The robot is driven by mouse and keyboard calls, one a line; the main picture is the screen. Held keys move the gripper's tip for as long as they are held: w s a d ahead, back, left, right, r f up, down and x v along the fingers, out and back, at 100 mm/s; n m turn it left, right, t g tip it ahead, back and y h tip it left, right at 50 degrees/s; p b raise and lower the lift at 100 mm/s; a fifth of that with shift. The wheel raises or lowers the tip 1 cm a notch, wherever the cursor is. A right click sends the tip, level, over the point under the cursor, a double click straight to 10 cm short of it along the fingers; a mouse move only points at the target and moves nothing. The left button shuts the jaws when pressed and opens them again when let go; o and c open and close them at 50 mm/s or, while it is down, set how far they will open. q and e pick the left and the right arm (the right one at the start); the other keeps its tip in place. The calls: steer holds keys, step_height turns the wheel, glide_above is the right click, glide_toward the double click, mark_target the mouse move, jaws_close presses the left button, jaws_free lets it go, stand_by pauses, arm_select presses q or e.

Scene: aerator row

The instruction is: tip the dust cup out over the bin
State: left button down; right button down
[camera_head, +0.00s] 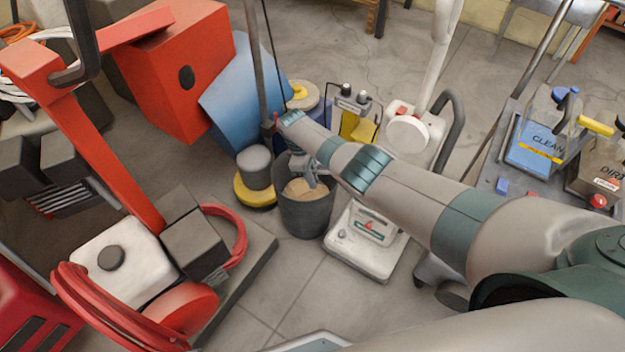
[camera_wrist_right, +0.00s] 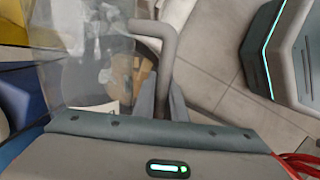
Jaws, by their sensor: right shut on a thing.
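My right gripper (camera_head: 314,176) is over the dark grey bin (camera_head: 305,217), with the arm coming in from the right. The bin stands on the floor and has light brown material inside. In the right wrist view the gripper (camera_wrist_right: 163,100) is shut on the grey handle of the dust cup (camera_wrist_right: 85,45). The cup is clear, with its see-through body to the left of the fingers. In the head view the cup is hard to make out against the bin. Its tilt and contents cannot be told. My left gripper is not in view.
A yellow-based grey machine (camera_head: 256,170) stands close left of the bin, and a white upright vacuum (camera_head: 362,240) close right. A red machine with hoses (camera_head: 165,270) is at the lower left. Clear tanks (camera_head: 540,140) stand at the right. Floor in front of the bin is clear.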

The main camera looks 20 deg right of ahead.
steer(key=r+g+h+b, duration=0.1)
steer(key=b, duration=0.2)
steer(key=shift+w, duration=0.1)
stand_by(0.5)
steer(key=shift+f, duration=0.1)
stand_by(0.7)
